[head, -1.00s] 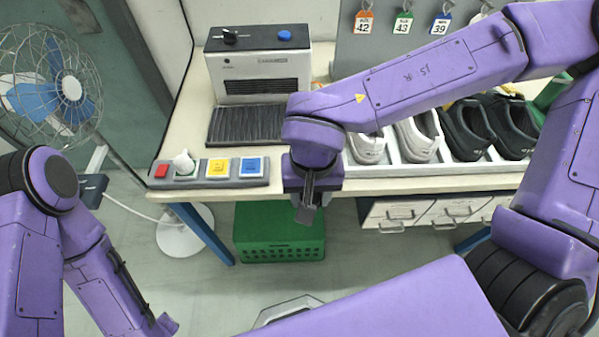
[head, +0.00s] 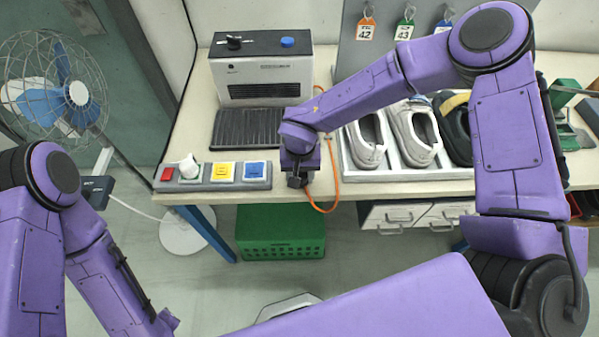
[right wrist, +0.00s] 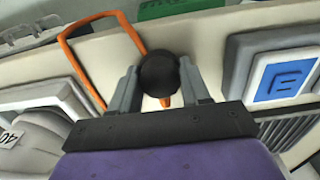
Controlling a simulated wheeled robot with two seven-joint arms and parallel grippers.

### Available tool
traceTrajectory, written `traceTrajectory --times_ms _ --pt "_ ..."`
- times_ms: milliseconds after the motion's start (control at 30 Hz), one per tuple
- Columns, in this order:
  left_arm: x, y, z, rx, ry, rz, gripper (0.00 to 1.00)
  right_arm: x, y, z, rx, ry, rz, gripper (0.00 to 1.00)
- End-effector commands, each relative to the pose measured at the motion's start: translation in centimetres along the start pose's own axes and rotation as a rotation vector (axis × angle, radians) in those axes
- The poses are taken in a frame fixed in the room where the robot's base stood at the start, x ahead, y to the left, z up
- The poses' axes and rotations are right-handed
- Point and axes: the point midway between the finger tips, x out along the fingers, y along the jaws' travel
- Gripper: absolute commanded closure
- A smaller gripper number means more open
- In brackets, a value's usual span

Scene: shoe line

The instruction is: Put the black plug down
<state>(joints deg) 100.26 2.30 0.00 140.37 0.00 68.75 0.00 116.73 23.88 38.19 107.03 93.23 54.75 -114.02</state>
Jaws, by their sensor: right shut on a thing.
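The black plug (right wrist: 159,73) is a dark round body between the two grey fingers of my right gripper (right wrist: 158,88) in the right wrist view. The fingers are shut on it. An orange cable (right wrist: 118,14) belongs with it. In the head view my right gripper (head: 297,180) points down at the table's front edge, just right of the button panel, and hides the plug. There the orange cable (head: 336,180) loops down past the edge and back up onto the table. My left gripper is out of view; only part of that arm shows.
The button panel (head: 213,184) has red, yellow and blue parts and a white knob. Behind it stands a grey machine (head: 262,72) with a dark ribbed mat (head: 247,128). Shoes (head: 366,140) stand in a rack to the right. A green crate (head: 280,232) is below the table.

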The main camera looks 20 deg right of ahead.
Motion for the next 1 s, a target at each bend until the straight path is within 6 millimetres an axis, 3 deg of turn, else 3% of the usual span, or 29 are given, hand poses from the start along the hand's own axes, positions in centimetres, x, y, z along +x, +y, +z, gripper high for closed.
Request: traceTrajectory --times_ms 267,300,333,367,633,733,1000 --pt "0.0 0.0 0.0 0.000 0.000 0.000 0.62 0.3 0.0 0.0 0.001 0.000 -0.001 1.00" --pt "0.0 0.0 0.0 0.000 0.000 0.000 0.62 0.2 0.0 0.0 0.001 0.000 -0.001 0.40" --pt "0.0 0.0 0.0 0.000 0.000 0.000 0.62 0.2 0.0 0.0 0.001 0.001 -0.001 0.31" --pt "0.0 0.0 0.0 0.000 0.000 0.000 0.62 0.2 0.0 0.0 0.001 0.001 -0.001 0.28" --pt "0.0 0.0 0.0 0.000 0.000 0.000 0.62 0.1 0.0 0.0 0.001 0.001 -0.001 0.28" --pt "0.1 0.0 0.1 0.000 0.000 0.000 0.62 -0.8 -0.1 -0.1 0.001 0.004 -0.003 0.28" --pt "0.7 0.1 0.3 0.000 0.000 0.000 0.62 -7.5 -0.1 -0.1 0.004 0.005 -0.005 0.28"
